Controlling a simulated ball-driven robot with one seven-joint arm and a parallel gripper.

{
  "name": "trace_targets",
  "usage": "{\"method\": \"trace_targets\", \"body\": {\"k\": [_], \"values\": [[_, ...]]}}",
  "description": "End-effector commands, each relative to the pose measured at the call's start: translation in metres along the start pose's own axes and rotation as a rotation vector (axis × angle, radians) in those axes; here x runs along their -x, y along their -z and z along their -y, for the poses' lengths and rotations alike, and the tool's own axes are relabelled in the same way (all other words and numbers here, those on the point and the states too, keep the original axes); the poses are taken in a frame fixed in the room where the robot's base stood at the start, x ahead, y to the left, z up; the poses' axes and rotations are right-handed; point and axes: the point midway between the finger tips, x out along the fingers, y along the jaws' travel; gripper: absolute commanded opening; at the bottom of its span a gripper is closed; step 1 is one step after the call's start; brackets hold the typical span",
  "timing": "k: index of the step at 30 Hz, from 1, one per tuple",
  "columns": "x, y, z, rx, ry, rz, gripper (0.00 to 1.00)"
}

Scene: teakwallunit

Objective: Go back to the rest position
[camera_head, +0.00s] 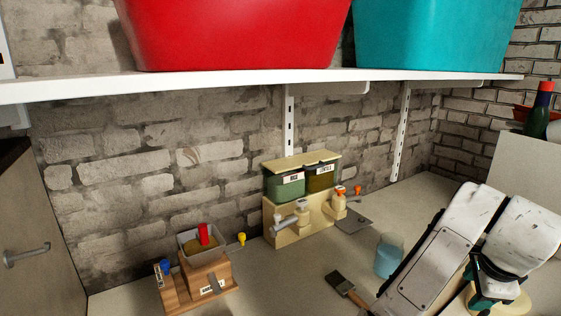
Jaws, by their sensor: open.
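My arm fills the lower right of the head view, with white scuffed panels and dark joints. My gripper (485,292) shows at its lower end as dark teal and black parts, close to the bottom edge. It is open, and I see nothing held in it. A pale yellow round thing (515,303) lies beneath and beside it, partly hidden by it. I cannot tell whether they touch.
A white shelf (260,80) with red (235,35) and teal (435,35) tubs hangs above.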

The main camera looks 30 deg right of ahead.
Motion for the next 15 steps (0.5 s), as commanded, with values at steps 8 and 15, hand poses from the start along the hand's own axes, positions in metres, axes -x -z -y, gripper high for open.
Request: {"method": "trace_targets", "body": {"k": [8,15], "values": [[-0.024,-0.016,-0.007,0.625,0.081,-0.135,0.51],[-0.060,-0.057,-0.053,1.193,0.072,-0.130,0.51]]}}
